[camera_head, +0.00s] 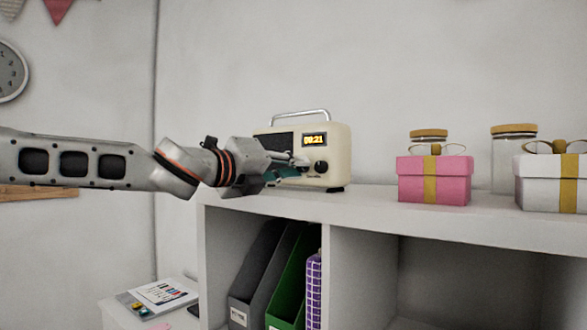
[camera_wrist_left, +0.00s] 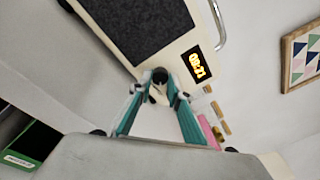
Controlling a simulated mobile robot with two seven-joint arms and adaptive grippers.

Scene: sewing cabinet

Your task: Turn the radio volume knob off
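A cream radio (camera_head: 339,150) with a metal handle and a lit orange display stands on the shelf top. Its dark round volume knob (camera_head: 321,166) sits on the front, below the display. In the left wrist view the radio (camera_wrist_left: 177,50) appears turned on its side, and the knob (camera_wrist_left: 160,75) lies between or just beyond my fingertips. My left gripper (camera_head: 301,166) is in front of the radio, its fingertips close to the knob. The fingers (camera_wrist_left: 159,85) have a narrow gap between them. I cannot tell whether they touch the knob. My right gripper is not in view.
On the white cabinet top (camera_head: 365,203), a pink gift box (camera_head: 413,187) and a white gift box (camera_head: 537,192) stand to the right, with jars behind. Binders (camera_head: 292,280) fill the compartment below. A wall is close behind the radio.

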